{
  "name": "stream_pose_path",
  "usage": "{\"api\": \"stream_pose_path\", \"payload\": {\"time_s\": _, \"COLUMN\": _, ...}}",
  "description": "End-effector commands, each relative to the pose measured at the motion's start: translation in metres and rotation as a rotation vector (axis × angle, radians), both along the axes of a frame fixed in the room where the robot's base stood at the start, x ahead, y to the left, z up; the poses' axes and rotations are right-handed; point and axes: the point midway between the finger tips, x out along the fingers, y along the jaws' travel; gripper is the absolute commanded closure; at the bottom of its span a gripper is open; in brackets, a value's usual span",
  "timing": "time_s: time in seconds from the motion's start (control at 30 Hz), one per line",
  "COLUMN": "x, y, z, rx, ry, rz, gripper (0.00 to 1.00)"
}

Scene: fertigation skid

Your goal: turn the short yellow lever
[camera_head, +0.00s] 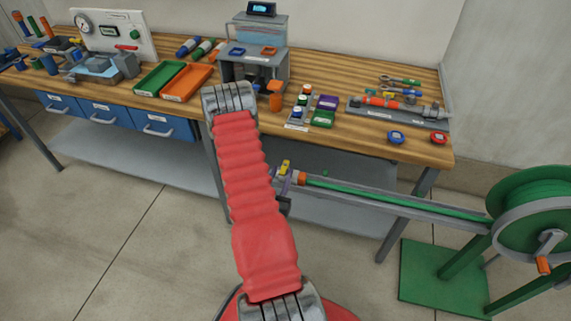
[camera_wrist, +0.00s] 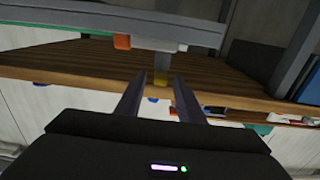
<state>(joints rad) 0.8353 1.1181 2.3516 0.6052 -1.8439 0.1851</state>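The short yellow lever (camera_head: 286,166) stands up near the left end of the long grey rail, beside an orange fitting (camera_head: 303,178). My gripper (camera_wrist: 159,85) is open, with nothing held. I cannot tell how far the fingertips are from the lever or whether they touch it. In the head view my red arm hides most of my gripper, and only a dark part shows beside the rail's end.
The grey rail (camera_head: 400,203) with a green hose runs right to a green reel (camera_head: 537,207) on a green stand. A wooden workbench (camera_head: 352,134) stands behind, holding trays, bottles and tools. The floor at the front left is clear.

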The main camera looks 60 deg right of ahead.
Motion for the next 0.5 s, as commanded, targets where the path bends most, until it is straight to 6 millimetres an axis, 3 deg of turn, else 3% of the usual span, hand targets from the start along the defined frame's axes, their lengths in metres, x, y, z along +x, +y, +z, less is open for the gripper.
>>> {"api": "stream_pose_path", "payload": {"time_s": 0.3, "x": 0.006, "y": -0.046, "z": 0.000, "rx": -0.002, "ry": -0.001, "rz": -0.002, "gripper": 0.66}}
{"api": "stream_pose_path", "payload": {"time_s": 0.5, "x": 0.009, "y": -0.057, "z": 0.000, "rx": 0.000, "ry": 0.001, "rz": 0.000, "gripper": 0.66}}
